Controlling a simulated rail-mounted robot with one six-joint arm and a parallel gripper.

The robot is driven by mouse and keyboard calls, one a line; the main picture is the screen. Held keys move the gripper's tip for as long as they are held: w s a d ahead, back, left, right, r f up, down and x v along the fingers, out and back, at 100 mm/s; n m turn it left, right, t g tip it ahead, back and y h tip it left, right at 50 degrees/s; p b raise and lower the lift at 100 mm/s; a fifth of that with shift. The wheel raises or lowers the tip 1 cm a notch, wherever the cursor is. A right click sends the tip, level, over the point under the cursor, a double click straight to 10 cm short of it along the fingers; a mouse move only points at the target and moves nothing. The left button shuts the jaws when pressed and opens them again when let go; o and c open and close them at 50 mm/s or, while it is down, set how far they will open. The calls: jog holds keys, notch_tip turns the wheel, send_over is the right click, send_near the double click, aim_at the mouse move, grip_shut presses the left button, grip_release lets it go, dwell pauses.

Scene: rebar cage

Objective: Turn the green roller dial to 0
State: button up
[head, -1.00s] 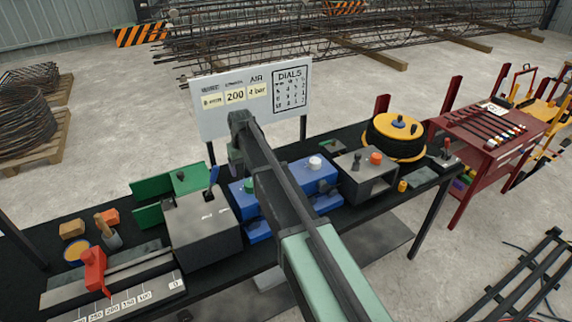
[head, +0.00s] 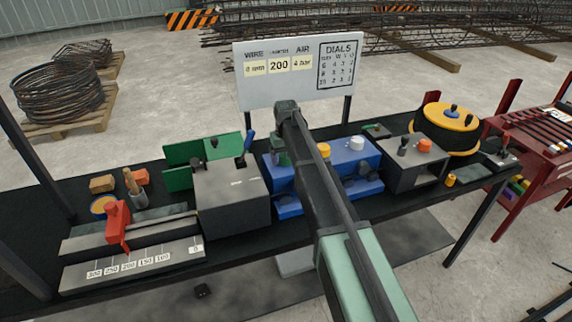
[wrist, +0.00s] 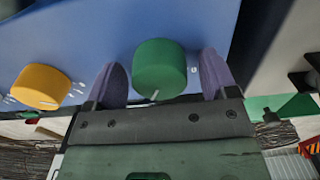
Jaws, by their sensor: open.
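The green roller dial (wrist: 160,68) is a round knob on a blue panel in the wrist view. A white pointer line shows at its near lower edge. Small white marks stand just right of it, too small to read. My gripper (wrist: 161,78) is open, with one purple finger on each side of the dial. The left finger is close to it and the right one looks near its side; I cannot tell whether either touches. In the head view my gripper (head: 279,156) hides the green dial at the left end of the blue machine (head: 345,171).
A yellow dial (wrist: 41,87) sits left of the green one, and a white dial (head: 356,143) is farther right on the machine. A grey box (head: 232,196) stands close to the left. A sign board (head: 298,75) with a dials table stands behind the bench.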

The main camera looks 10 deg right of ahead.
jog(key=shift+r, duration=0.1)
jog(key=c, duration=0.9)
jog(key=shift+n, duration=0.3)
jog(key=n, duration=1.3)
jog(key=shift+n, duration=2.2)
